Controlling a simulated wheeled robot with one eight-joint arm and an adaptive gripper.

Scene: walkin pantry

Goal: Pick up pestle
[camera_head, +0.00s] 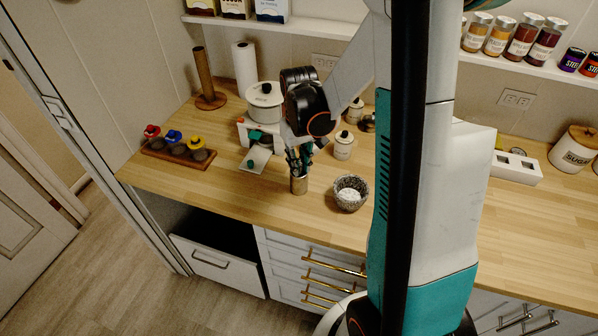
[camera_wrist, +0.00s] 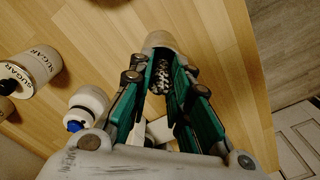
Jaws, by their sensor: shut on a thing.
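My gripper (camera_head: 300,158) points down over the front part of the wooden counter, left of the mortar. In the wrist view my gripper (camera_wrist: 162,70) is shut on the pestle, whose speckled grey part (camera_wrist: 161,78) shows between the green-lined fingers. A tan cylindrical piece (camera_wrist: 160,40) shows at the fingertips, and it also shows below them in the head view (camera_head: 299,184). I cannot tell whether it is the pestle's end or a separate holder, nor whether it touches the counter. The speckled grey mortar (camera_head: 351,192) stands apart to the right, with something white inside.
A lidded white canister (camera_head: 343,146) stands behind the mortar. A white appliance (camera_head: 264,104) and a paper towel roll (camera_head: 244,68) are behind my gripper. A wooden rack (camera_head: 178,153) with colourful-topped items is at the left. Bare counter lies left of the mortar.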

